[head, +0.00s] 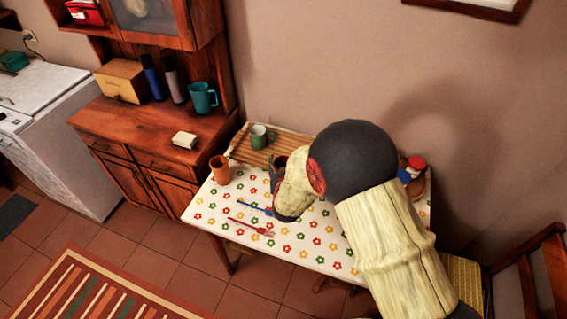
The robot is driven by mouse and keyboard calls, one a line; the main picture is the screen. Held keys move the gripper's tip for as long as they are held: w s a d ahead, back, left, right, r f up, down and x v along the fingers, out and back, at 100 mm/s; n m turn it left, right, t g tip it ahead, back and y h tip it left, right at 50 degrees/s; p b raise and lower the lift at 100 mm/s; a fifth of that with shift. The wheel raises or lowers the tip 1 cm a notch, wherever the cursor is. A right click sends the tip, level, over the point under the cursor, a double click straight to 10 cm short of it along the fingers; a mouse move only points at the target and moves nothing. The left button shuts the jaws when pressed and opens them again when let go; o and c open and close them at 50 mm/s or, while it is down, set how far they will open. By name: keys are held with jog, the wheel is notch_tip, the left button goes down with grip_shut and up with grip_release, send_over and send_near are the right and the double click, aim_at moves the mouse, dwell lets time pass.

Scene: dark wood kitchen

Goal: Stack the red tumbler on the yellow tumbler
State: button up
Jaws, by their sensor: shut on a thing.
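An orange-brown tumbler (219,170) stands upright near the left end of the flowered table. It is the only tumbler in plain view, and I cannot tell for sure whether it is the yellow one. My gripper (275,177) is over the table to its right, apart from it and partly hidden by my wrist. It is shut on a dark reddish thing (280,161), apparently the red tumbler, of which only a little shows. I cannot tell how high it is held.
A green mug (260,136) stands on a slatted bamboo mat (245,151) at the back. A blue-handled utensil (254,207) and a red fork (250,227) lie in front. A red-capped jar (413,169) is at right. The table's (205,207) front left is clear.

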jog(key=shift+f, duration=0.3)
jog(key=o, duration=1.2)
